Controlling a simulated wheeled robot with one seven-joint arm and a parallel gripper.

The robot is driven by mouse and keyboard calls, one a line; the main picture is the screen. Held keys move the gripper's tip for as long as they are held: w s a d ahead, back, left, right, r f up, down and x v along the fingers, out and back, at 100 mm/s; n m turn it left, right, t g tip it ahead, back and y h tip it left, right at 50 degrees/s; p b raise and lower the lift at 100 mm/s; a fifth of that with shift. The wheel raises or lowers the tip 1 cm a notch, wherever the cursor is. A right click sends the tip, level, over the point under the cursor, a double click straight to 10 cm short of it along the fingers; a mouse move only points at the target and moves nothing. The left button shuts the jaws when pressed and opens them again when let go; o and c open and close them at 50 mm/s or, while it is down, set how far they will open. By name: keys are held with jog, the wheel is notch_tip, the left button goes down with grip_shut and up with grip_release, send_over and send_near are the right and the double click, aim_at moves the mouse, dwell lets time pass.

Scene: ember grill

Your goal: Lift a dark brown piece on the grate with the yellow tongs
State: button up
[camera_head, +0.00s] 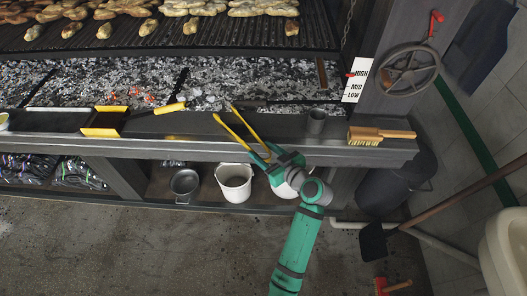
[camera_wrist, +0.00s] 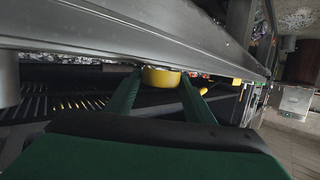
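The yellow tongs (camera_head: 236,136) angle up and left from my gripper (camera_head: 268,158) over the front ledge, their two arms spread apart. In the wrist view the fingers of my gripper (camera_wrist: 160,95) stand either side of the yellow end of the tongs (camera_wrist: 162,78) and appear closed on it. The tong tips are over the ledge and the front of the coals, well short of the food. The grate (camera_head: 180,40) at the top carries several pale to golden-brown pieces (camera_head: 291,27).
A bed of ash and coals (camera_head: 150,75) lies below the grate. A white bucket (camera_head: 234,184) and pot (camera_head: 185,183) stand below. A handwheel (camera_head: 410,70) is at right.

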jog(key=o, duration=0.3)
jog(key=v, duration=1.1)
dwell(0.7)
